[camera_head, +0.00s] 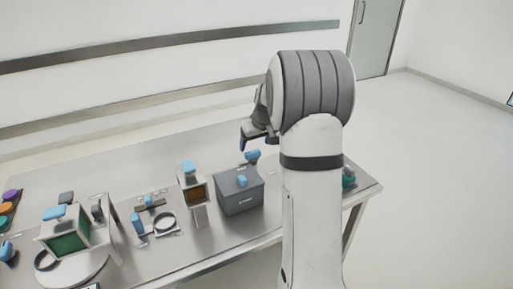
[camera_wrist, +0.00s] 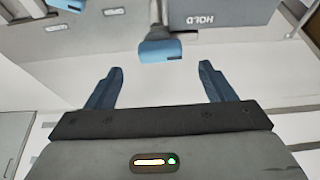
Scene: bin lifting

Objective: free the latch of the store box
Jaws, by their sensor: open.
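The grey box (camera_head: 240,199), which I take to be the store box, stands on the table with a blue knob (camera_head: 241,181) on its lid. A blue-ended lever (camera_head: 252,156) shows behind it, perhaps the latch. In the wrist view, a blue grip (camera_wrist: 161,50) lies just beyond and between my fingertips, beside a grey face (camera_wrist: 205,12) marked HOLD, upside down. My gripper (camera_wrist: 161,68) is open and empty, with its blue fingers apart and not touching the grip. In the head view my gripper (camera_head: 250,138) hangs above and behind the box, partly hidden by my arm.
Left of the box stand a small blue-topped case (camera_head: 192,186), a ring fixture (camera_head: 164,223) and a green-windowed box (camera_head: 66,236) on a round plate. A teal item (camera_head: 348,178) stands near the table's right end. Bare table (camera_head: 215,148) lies behind.

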